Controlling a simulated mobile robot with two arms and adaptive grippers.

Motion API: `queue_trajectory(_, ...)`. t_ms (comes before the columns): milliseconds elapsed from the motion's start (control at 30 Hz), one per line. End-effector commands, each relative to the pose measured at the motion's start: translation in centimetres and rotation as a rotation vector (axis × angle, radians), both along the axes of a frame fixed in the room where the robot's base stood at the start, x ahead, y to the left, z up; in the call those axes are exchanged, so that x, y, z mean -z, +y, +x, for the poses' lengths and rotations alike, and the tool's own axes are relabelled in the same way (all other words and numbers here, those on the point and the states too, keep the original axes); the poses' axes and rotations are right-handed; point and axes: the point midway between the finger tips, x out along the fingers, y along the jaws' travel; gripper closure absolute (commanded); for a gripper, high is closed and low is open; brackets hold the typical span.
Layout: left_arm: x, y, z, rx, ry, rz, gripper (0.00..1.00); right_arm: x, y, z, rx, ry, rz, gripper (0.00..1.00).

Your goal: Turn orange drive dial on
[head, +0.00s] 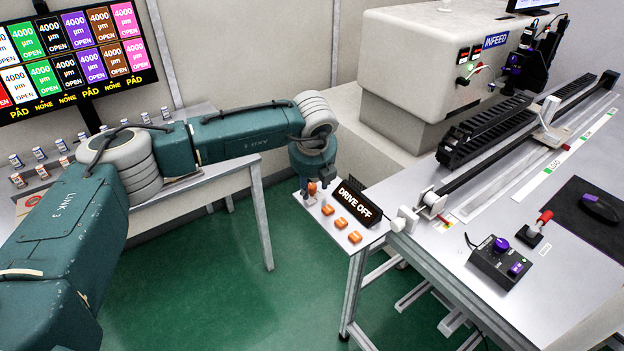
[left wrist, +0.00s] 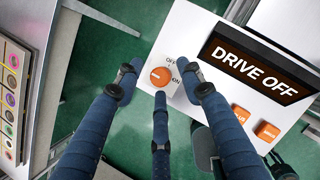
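The orange drive dial (left wrist: 161,77) sits on a white panel (left wrist: 187,32) in the left wrist view, with OFF and ON labels at its upper right and right. The display (left wrist: 254,66) beside it reads DRIVE OFF; it also shows in the head view (head: 357,203). My left gripper (left wrist: 160,80) is open, its three blue fingers spread around the dial with gaps visible. In the head view my left gripper (head: 311,191) is over the panel's far end and partly hides the dial. My right gripper is in neither view.
Orange buttons (head: 341,222) line the panel near the display. A table at the right holds a black control box (head: 500,262), a red-handled lever (head: 540,224) and a long rail. A white INFEED machine (head: 430,70) stands behind. Green floor is clear below.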

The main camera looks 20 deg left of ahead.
Motion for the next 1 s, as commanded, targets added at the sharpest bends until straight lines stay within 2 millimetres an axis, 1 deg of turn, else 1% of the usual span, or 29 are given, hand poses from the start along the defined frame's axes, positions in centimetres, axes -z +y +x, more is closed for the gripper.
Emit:
queue_trajectory(300,0.4,0.0,0.1,0.001,0.000,0.000,0.61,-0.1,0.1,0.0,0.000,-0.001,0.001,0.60)
queue_trajectory(333,0.4,0.0,0.1,0.001,0.000,0.000,0.63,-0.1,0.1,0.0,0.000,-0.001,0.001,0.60)
queue_trajectory(467,0.4,0.0,0.2,0.001,-0.001,0.000,0.89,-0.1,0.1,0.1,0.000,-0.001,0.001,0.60)
queue_trajectory(500,0.3,0.0,0.2,0.001,-0.002,0.000,0.97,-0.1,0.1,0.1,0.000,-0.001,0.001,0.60)
queue_trajectory(533,0.3,0.0,0.2,0.002,-0.002,-0.001,1.00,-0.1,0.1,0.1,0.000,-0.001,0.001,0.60)
queue_trajectory(767,0.2,0.0,0.3,0.010,-0.006,-0.002,1.00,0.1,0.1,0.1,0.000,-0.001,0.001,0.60)
queue_trajectory(867,0.3,0.0,0.3,0.031,-0.008,-0.001,1.00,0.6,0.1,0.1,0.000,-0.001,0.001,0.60)
queue_trajectory(1000,0.4,0.1,0.4,0.090,-0.010,-0.003,1.00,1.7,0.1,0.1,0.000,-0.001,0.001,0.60)
